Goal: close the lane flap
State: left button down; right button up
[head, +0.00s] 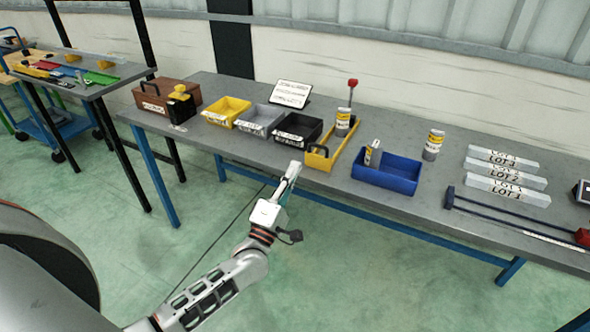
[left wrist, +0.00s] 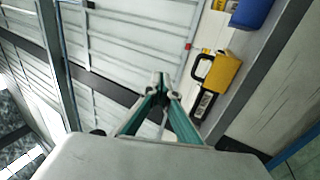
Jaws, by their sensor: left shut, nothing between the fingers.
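A yellow lane (head: 345,140) stands on the grey workbench, with a can standing in it. At its near end is a yellow flap-like part (head: 320,162) with a black handle; I cannot tell how far it is open. The yellow end with its black handle (left wrist: 225,75) also shows in the left wrist view, right of the fingers. My left gripper (head: 294,167) is shut and empty, in front of the bench edge, a little left of the lane's near end and apart from it. Its fingertips (left wrist: 161,84) meet in the left wrist view. My right gripper is not in view.
Yellow (head: 227,112), grey (head: 260,121) and black (head: 297,131) bins stand left of the lane. A blue bin (head: 387,173) with a can stands close on its right; another can (head: 433,145) is beyond. A red-topped rod (head: 351,92) rises behind. Floor before the bench is clear.

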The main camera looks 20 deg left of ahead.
pick_arm(q)
jog(key=g+b, duration=0.2)
jog(key=b, duration=0.4)
send_near(318, 146)
jog(key=x, duration=0.6)
jog(key=shift+w+f+b, duration=0.2)
jog(key=shift+w+b, duration=0.1)
jog(key=shift+b, duration=0.1)
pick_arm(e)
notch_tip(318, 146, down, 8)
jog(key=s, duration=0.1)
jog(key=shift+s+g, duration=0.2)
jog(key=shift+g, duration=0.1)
pick_arm(q)
jog(key=shift+w+r, duration=0.4)
jog(key=shift+w, duration=0.35)
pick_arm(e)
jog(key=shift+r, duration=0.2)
pick_arm(q)
jog(key=shift+r, duration=0.15)
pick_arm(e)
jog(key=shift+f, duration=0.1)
